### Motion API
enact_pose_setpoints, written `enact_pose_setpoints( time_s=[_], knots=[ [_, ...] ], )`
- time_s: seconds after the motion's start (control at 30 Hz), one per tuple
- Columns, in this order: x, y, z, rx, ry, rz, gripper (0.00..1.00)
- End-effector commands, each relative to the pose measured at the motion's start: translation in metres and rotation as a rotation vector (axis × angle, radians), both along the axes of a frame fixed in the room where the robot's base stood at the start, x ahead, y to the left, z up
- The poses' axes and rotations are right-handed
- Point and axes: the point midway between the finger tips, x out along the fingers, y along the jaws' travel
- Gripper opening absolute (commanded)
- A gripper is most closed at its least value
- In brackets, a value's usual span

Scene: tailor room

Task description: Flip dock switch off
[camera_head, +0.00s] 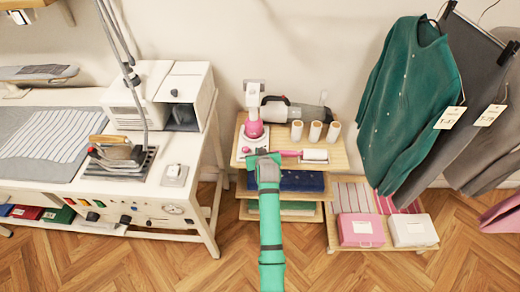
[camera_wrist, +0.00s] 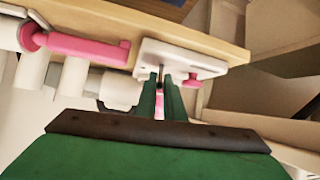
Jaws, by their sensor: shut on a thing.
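The dock is a white plate (camera_head: 242,145) on the top of a small wooden shelf, with a pink and white device (camera_head: 254,128) standing on it. In the wrist view the dock (camera_wrist: 205,62) is close, with a pink knob (camera_wrist: 193,82) on its right side. My green gripper (camera_head: 262,158) reaches to the dock's front edge. In the wrist view its fingers (camera_wrist: 161,78) are close together at the dock, shut on the small switch, which they mostly hide. The switch's position cannot be made out.
A lint roller with a pink handle (camera_head: 285,153) lies just right of my gripper. White spools (camera_head: 315,131) and a handheld vacuum (camera_head: 290,110) are behind it. An ironing station (camera_head: 190,150) stands left, hanging garments (camera_head: 410,100) right. The floor in front is clear.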

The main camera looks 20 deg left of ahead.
Motion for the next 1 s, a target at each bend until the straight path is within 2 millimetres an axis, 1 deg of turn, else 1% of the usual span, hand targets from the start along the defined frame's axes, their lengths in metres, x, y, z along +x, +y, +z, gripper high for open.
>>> enact_pose_setpoints(
  time_s=[0.03, 0.2, 0.4, 0.6, 1.0],
  knots=[
    [-0.0026, -0.0015, -0.0032, 0.009, -0.027, -0.002, 0.0],
    [-0.0054, -0.002, -0.005, 0.036, -0.122, -0.002, 0.0],
    [-0.0069, -0.0028, -0.0065, 0.055, -0.193, -0.001, 0.0],
    [-0.0071, -0.003, -0.0062, 0.064, -0.226, -0.001, 0.0],
    [-0.0072, -0.003, -0.0063, 0.066, -0.229, -0.001, 0.0]
  ],
)
